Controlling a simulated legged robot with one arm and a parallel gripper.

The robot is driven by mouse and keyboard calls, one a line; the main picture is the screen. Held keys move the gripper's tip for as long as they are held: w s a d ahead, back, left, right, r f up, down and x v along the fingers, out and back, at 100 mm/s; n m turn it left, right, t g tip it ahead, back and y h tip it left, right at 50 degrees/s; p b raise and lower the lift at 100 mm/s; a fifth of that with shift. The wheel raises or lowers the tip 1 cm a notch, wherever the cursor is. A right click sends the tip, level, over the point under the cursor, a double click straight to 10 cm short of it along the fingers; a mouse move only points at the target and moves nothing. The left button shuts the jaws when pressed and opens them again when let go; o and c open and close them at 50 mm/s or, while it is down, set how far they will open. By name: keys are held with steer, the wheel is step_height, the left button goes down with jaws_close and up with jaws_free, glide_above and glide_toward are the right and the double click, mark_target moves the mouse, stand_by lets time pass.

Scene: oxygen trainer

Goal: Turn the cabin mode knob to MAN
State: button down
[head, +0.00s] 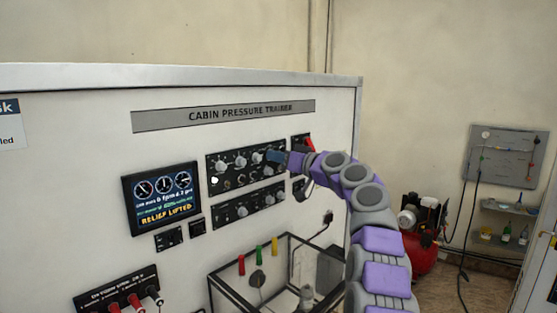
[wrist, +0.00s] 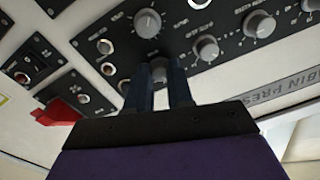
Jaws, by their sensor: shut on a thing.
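The upper black control panel (head: 228,181) carries a row of grey round knobs under the "CABIN PRESSURE TRAINER" sign. My gripper (head: 272,157) is at the right end of that row. In the wrist view its two dark fingers are close on either side of a small grey knob (wrist: 155,50), and my gripper (wrist: 161,66) is shut on it. The fingers partly hide this knob, and its pointer and position labels cannot be read. Neighbouring knobs show in the wrist view, one just above (wrist: 148,22) and one to the right (wrist: 207,47).
A display (head: 160,197) left of the panel reads "RELIEF LIFTED". A lower black knob panel (head: 243,210) and a clear-sided box (head: 232,283) are below. A red switch guard (wrist: 57,112) is left of my fingers in the wrist view. A red compressor (head: 420,260) stands on the floor at right.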

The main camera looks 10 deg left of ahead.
steer(key=shift+m+t+p, duration=0.4)
steer(key=shift+m+p, duration=2.2)
steer(key=shift+m, duration=4.2)
steer(key=shift+f+h, duration=0.1)
steer(key=shift+h, duration=0.2)
steer(key=c, duration=1.1)
jaws_free()
steer(key=shift+w+d, duration=0.1)
steer(key=shift+o, duration=0.5)
steer(key=shift+s, duration=0.2)
steer(key=shift+s+d, duration=0.1)
